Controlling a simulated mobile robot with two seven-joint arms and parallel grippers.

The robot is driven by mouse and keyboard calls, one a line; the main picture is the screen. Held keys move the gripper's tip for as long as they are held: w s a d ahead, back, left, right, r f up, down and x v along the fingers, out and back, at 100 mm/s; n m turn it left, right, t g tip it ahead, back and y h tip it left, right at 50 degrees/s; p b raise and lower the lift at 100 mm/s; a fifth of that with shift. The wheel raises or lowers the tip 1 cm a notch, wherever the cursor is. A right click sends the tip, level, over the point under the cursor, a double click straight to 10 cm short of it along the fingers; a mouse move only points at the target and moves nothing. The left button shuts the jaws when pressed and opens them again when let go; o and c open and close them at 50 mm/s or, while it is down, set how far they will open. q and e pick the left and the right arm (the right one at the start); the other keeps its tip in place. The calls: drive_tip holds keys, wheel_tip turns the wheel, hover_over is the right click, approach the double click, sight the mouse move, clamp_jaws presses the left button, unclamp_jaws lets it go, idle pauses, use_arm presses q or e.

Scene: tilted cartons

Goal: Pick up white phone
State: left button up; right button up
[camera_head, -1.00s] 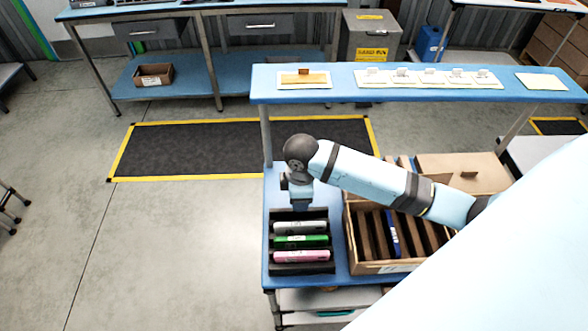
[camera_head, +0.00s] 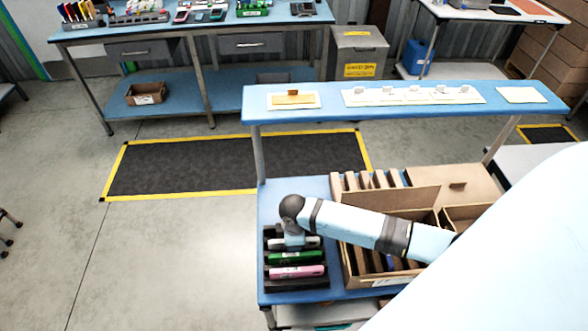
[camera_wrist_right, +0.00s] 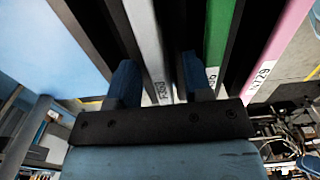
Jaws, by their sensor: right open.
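The white phone (camera_head: 312,242) lies in the back slot of a black rack (camera_head: 296,285) on the blue table, partly hidden by my right gripper. My left gripper is not in view.
A green phone (camera_head: 296,258) and a pink phone (camera_head: 297,272) lie in the same rack; the green one is close to one finger. A cardboard box (camera_head: 348,268) with dividers stands right of the rack, under my right arm. A blue shelf (camera_head: 400,110) spans behind.

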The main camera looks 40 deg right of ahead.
drive_tip(key=shift+f, duration=0.15)
clamp_jaws()
